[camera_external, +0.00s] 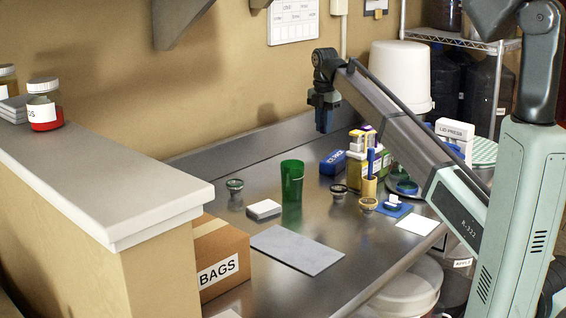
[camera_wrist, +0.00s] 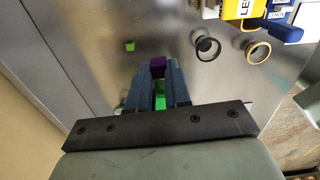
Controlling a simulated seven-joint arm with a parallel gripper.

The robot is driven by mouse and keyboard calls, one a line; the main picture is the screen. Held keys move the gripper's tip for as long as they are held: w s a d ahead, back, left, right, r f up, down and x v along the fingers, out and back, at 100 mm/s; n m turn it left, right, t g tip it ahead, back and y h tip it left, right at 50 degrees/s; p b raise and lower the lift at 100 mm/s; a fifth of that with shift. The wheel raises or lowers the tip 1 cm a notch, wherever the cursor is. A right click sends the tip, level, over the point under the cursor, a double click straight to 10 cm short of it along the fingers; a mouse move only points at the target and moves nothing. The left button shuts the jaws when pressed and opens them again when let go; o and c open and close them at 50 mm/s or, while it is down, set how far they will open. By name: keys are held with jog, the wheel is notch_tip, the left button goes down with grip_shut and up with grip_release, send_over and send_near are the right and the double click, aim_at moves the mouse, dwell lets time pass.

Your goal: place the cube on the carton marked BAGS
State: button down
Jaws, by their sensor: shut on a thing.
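My gripper (camera_external: 322,118) is raised above the back of the steel counter, pointing down. In the wrist view its blue fingers (camera_wrist: 158,72) are shut on a small purple cube (camera_wrist: 157,64) at their tips. I cannot make out the cube in the external view. The brown carton marked BAGS (camera_external: 216,246) stands at the front left, beside the wall ledge, well below and left of my gripper. The carton does not show clearly in the wrist view.
A green tumbler (camera_external: 292,180), a white block (camera_external: 264,209) and a grey sheet (camera_external: 297,250) lie between gripper and carton. A blue ice pack (camera_external: 333,163) and small boxes stand right. A small green square (camera_wrist: 130,45) shows in the wrist view.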

jog(key=s+a+r+n, duration=0.1)
jog(key=s+a+n, duration=0.2)
jog(key=s+a, duration=1.05)
jog(key=s+a+r+n, duration=0.2)
jog(key=s+a, duration=0.9)
jog(key=a, duration=0.5)
jog(key=n, duration=0.3)
send_over(175, 249)
jog(key=shift+f, duration=4.4)
